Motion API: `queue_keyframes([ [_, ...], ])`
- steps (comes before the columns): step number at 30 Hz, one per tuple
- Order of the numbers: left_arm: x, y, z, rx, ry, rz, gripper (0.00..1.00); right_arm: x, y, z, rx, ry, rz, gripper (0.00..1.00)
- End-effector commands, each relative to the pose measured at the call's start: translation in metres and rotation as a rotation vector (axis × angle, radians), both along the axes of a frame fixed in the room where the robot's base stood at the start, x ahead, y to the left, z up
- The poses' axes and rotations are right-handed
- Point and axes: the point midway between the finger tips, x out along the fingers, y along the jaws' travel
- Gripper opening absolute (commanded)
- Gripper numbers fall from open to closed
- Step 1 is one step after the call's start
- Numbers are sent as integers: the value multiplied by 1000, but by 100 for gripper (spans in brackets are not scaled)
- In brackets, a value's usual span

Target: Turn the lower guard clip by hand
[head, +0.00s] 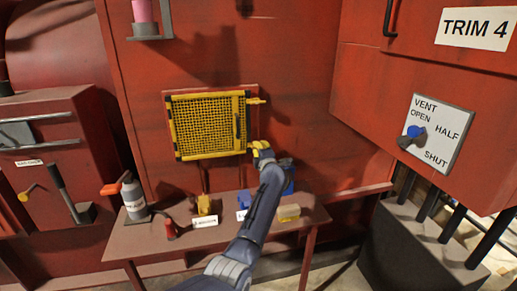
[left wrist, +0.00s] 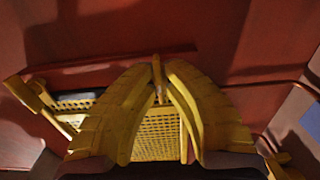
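The yellow mesh guard (head: 208,125) is on the red wall panel in the head view. Its mesh also shows behind the fingers in the left wrist view (left wrist: 150,137). The upper clip (head: 256,101) sticks out sideways from the guard's right edge. My left gripper (head: 262,150) is at the guard's lower right corner and mostly hides the lower guard clip there. In the left wrist view the fingers (left wrist: 160,72) close in on both sides of the narrow yellow lower guard clip (left wrist: 157,78), with almost no gap. My right gripper is out of view.
A low red table (head: 145,240) below holds a white bottle (head: 134,200), a yellow block (head: 289,212) and other small items. A cabinet with a blue VENT knob (head: 415,132) juts out at right. A lever box (head: 55,150) stands at left.

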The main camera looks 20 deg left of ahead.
Motion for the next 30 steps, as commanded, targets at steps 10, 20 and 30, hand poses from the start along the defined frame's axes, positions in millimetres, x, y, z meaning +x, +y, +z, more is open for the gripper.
queue_keyframes([
  [10, 0, 0, 0, 1, -1, 0, 28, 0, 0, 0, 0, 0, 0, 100],
  [20, -14, -9, 0, -3, -1, -1, 28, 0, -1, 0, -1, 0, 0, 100],
  [30, -60, -35, 0, -3, -2, 0, 28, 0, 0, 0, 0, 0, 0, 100],
])
